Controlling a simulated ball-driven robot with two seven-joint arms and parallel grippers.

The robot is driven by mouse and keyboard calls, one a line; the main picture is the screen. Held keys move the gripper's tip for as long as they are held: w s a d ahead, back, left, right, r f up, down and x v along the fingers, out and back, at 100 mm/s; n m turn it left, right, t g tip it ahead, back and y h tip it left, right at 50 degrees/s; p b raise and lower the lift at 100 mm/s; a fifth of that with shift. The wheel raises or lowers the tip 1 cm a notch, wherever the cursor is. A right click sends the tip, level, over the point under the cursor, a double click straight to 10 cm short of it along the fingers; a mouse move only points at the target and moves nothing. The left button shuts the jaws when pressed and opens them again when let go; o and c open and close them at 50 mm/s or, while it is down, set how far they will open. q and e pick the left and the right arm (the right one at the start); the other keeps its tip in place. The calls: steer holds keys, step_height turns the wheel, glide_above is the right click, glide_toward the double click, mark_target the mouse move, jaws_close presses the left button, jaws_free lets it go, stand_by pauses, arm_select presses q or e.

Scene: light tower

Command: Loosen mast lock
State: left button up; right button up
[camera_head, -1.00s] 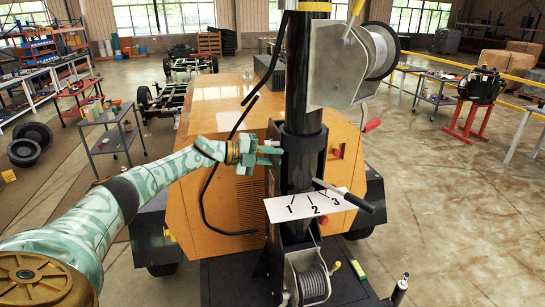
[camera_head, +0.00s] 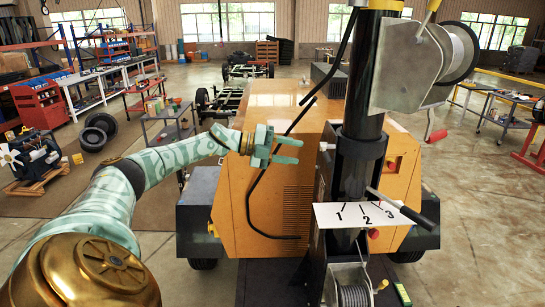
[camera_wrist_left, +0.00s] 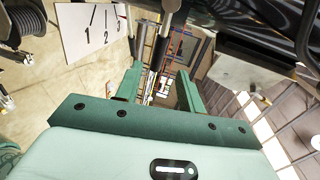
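The black mast (camera_head: 368,85) stands upright in front of the orange trailer body. A dark collar (camera_head: 361,146) surrounds it, and a small pale fitting (camera_head: 325,146) sticks out from the collar's left side. Below, a white plate (camera_head: 335,216) marked 1, 2, 3 has a lever with a black grip (camera_head: 403,207) over it. My left gripper (camera_head: 297,151) is open and empty, left of the fitting and apart from it. The left wrist view shows its two green fingers (camera_wrist_left: 158,84) spread with nothing between them. My right gripper is not in view.
A winch with cable (camera_head: 352,288) sits below the plate, and a cable reel (camera_head: 455,52) is at the mast's upper right. A black hose (camera_head: 258,190) hangs behind my left gripper. The orange trailer body (camera_head: 275,190) is close behind. A grey cart (camera_head: 168,125) stands farther left.

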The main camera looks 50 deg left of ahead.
arm_select(q)
steer(key=b+v, duration=0.1)
steer(key=v, duration=0.4)
steer(key=shift+s+a+r+b, duration=0.1)
steer(key=shift+s+a+b, duration=0.1)
steer(key=shift+s+b, duration=0.15)
steer(key=shift+w, duration=0.1)
